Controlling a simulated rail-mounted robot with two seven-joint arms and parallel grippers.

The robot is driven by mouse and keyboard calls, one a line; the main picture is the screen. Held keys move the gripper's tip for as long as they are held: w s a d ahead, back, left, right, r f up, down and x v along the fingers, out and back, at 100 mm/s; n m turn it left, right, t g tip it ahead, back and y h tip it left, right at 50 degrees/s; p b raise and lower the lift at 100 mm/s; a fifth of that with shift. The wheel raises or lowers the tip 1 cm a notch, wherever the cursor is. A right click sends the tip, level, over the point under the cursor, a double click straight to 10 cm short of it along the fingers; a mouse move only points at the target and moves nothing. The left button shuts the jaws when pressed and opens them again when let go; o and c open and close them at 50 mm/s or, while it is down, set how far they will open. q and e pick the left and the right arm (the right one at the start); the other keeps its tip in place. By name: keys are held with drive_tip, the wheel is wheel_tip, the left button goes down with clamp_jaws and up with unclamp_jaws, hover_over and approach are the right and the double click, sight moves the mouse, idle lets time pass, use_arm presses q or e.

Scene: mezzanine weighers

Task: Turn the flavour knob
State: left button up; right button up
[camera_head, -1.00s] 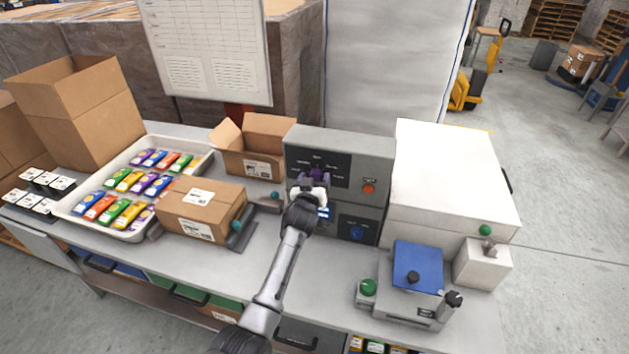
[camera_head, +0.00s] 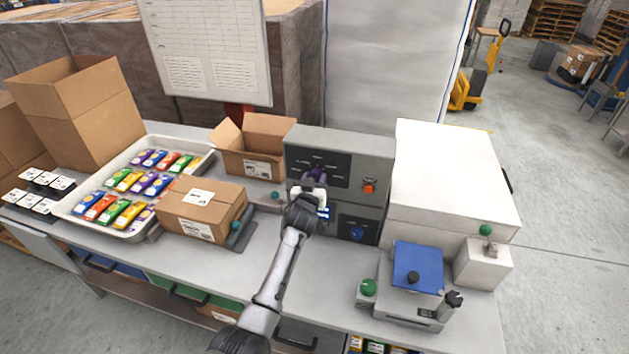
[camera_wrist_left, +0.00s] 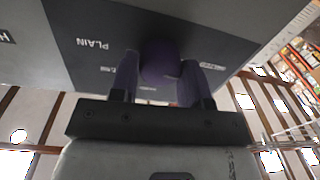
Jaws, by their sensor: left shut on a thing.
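The grey control box (camera_head: 379,149) stands at the back of the bench, with a dark panel on its front. My left gripper (camera_head: 315,174) is at this panel, and its arm hides part of the box. In the left wrist view the flavour knob (camera_wrist_left: 160,62) is a dark purple round knob on the dark panel. The left gripper's two fingers (camera_wrist_left: 159,82) are shut on it, one on each side. The word PLAIN shows on the panel to the left of the knob; the knob's pointer cannot be made out. My right gripper is not in view.
The box also carries a red button (camera_head: 369,187) and a blue knob (camera_head: 357,232). A white cabinet (camera_head: 455,165) and a scale with a blue plate (camera_head: 417,262) stand to the right. A taped carton (camera_head: 200,205) and a tray (camera_head: 75,212) of coloured packs lie to the left.

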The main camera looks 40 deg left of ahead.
use_arm(q)
drive_tip(key=m+p, duration=0.1)
drive_tip(key=m, duration=1.2)
drive_tip(key=m+h+p, duration=0.1)
drive_tip(key=m+p, duration=0.1)
drive_tip(key=m, duration=1.1)
drive_tip(key=shift+a+t, duration=0.1)
drive_tip(key=shift+t, duration=0.3)
drive_tip(key=shift+m, duration=0.4)
drive_tip(key=shift+p, duration=0.3)
drive_tip(key=o, duration=0.9)
